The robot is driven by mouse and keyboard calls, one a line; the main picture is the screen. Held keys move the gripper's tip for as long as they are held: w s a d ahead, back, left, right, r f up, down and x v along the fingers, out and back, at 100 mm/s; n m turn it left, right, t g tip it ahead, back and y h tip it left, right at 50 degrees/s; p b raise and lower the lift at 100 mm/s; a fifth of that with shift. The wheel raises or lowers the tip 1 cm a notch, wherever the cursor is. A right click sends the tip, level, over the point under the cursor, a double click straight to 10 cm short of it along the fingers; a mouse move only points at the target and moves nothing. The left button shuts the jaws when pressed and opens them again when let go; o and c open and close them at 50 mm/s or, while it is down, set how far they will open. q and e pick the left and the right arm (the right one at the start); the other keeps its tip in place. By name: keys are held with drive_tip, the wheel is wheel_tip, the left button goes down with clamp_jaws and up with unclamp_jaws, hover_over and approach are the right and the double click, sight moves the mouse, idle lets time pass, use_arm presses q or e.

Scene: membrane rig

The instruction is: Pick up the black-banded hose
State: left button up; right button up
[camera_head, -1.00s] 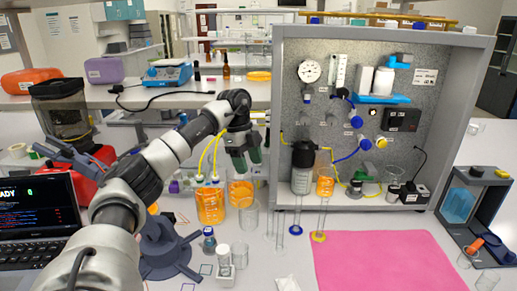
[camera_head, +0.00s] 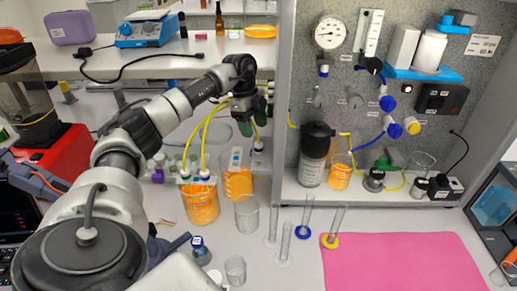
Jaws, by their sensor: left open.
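My left gripper (camera_head: 252,119) is open, pointing down above the orange-filled containers, with dark green fingertips. Yellow hoses (camera_head: 207,125) rise from the cap of the front orange-filled beaker (camera_head: 201,204) and curve up behind my left gripper. A blue hose (camera_head: 369,146) and another yellow hose (camera_head: 392,186) are on the rig panel at the right. I cannot make out a black band on any of these hoses. I see nothing held between the left fingers. The right gripper is not in view.
An empty beaker (camera_head: 247,214) and several glass cylinders stand in front of the rig. The grey rig cabinet (camera_head: 284,100) rises right of my left gripper. A pink mat (camera_head: 405,264) lies clear at front right. A black-capped bottle (camera_head: 314,155) stands inside the rig.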

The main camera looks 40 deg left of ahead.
sight(257, 143)
use_arm(q)
drive_tip(key=p+x, duration=0.1)
drive_tip(key=x, duration=0.2)
drive_tip(key=p+x, duration=0.1)
drive_tip(key=shift+s+d+f+p, duration=0.25)
drive_tip(key=shift+f+p, duration=0.05)
drive_tip(key=shift+f, duration=0.05)
drive_tip(key=shift+d+f, duration=0.1)
drive_tip(key=shift+f, duration=0.45)
drive_tip(key=c, duration=1.1)
